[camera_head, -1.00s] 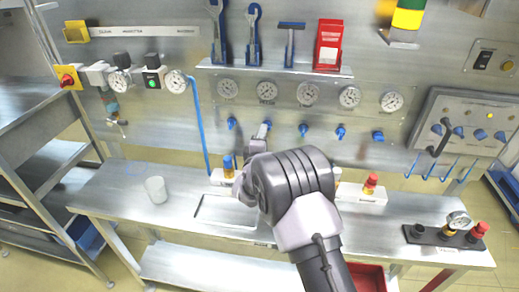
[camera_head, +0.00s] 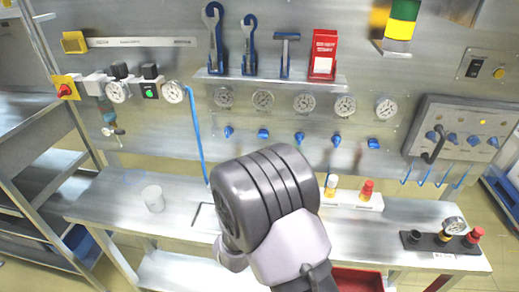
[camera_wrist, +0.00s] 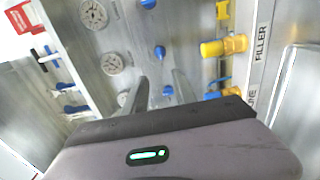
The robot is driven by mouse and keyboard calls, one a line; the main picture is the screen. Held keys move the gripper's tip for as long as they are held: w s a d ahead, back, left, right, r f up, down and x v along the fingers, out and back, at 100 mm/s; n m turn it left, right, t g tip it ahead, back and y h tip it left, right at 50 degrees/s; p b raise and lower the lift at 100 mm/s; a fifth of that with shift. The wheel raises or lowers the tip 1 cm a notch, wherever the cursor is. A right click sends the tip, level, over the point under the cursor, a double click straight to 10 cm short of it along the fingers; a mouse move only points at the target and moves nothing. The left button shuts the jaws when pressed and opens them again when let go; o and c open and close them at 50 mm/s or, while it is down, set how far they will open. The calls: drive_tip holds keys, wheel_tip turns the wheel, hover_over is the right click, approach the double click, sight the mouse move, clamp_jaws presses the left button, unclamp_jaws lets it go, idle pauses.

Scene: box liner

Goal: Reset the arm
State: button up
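My gripper (camera_wrist: 161,88) shows in the wrist view as two grey fingers standing apart with nothing between them. Behind the gap lies the metal panel with blue knobs (camera_wrist: 160,52). In the head view my arm's dark grey joint is large over the middle of the workbench, and it hides the gripper there.
The workbench (camera_head: 100,200) carries a white cup (camera_head: 153,198) at left and a base with a red-topped part (camera_head: 366,190) at right. A black plate with a gauge (camera_head: 455,225) lies at far right. Wrenches (camera_head: 214,40) and a red box (camera_head: 324,54) sit on the wall shelf.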

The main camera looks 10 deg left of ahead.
drive_tip(key=w+d+r+m+g+b, duration=0.1)
drive_tip(key=d+r+m+g+b, duration=0.1)
drive_tip(key=d+r+m, duration=0.4)
drive_tip(key=s+d+r+m+g+y+b, duration=0.2)
drive_tip(key=s+d+r+m+g+y, duration=0.15)
drive_tip(key=s+d+m, duration=0.35)
drive_tip(key=s+d+f+m+g+b, duration=0.1)
drive_tip(key=s+d+m+g, duration=0.1)
drive_tip(key=s, duration=0.7)
drive_tip(key=s+d+f+m+g+b, duration=0.1)
drive_tip(key=s+m, duration=0.3)
drive_tip(key=s, duration=0.5)
drive_tip(key=s+d+f+m+g+b, duration=0.1)
drive_tip(key=s+d+f+m+g, duration=0.1)
drive_tip(key=s, duration=0.7)
drive_tip(key=shift+d+f+m+g+h, duration=0.2)
drive_tip(key=shift+d+m+g+h, duration=0.35)
drive_tip(key=shift+g, duration=0.3)
